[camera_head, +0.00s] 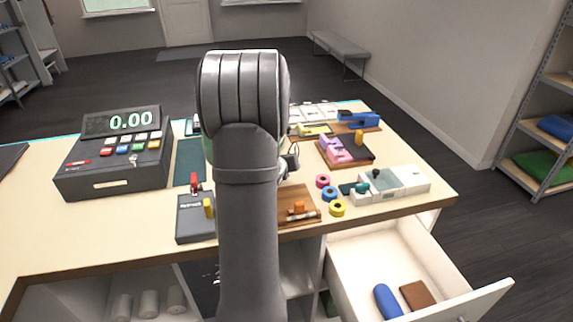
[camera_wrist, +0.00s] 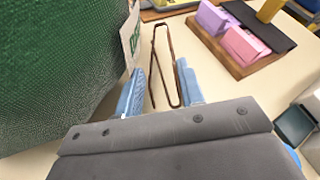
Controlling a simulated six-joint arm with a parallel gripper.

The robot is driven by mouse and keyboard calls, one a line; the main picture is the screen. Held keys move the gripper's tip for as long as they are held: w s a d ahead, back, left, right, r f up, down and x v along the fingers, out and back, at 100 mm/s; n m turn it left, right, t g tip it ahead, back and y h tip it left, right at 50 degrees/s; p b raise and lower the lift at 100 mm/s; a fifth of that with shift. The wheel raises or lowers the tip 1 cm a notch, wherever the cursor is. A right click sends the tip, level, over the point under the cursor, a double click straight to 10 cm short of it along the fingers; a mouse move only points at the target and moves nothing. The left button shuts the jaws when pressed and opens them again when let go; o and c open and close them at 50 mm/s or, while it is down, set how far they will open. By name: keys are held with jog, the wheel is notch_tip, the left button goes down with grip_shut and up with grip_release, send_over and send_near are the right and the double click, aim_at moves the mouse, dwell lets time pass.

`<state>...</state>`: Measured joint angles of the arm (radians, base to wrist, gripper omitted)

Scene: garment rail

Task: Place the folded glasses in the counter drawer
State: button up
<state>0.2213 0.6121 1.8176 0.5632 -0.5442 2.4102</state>
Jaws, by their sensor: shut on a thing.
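The folded glasses (camera_wrist: 172,62) show in the wrist view as a thin brown frame standing between the blue fingertips of my gripper (camera_wrist: 158,88). My gripper is shut on them, above the counter. In the head view my own arm hides the glasses and most of the gripper. The counter drawer (camera_head: 372,258) is pulled open at the lower right of the head view. A blue oblong item (camera_head: 387,301) and a brown flat item (camera_head: 417,295) lie inside it, with bare floor behind them.
A large green textured thing (camera_wrist: 55,60) stands close left of my gripper in the wrist view. The counter (camera_head: 90,227) holds a cash register (camera_head: 112,160), a pink item on a wooden board (camera_head: 340,150), several tape rolls (camera_head: 329,194) and a pale green-white device (camera_head: 400,182) near the drawer.

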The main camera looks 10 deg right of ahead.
jog(key=shift+f, duration=1.1)
jog(key=shift+f, duration=0.1)
jog(key=o, duration=1)
jog(key=shift+s+a+r, duration=0.15)
jog(key=shift+s+r, duration=0.1)
jog(key=v, duration=1)
jog(key=shift+s+a+r, duration=0.15)
jog(key=shift+s, duration=0.1)
jog(key=shift+s+a+r, duration=0.1)
jog(key=shift+s+a, duration=0.05)
jog(key=shift+s, duration=0.2)
jog(key=shift+c, duration=1)
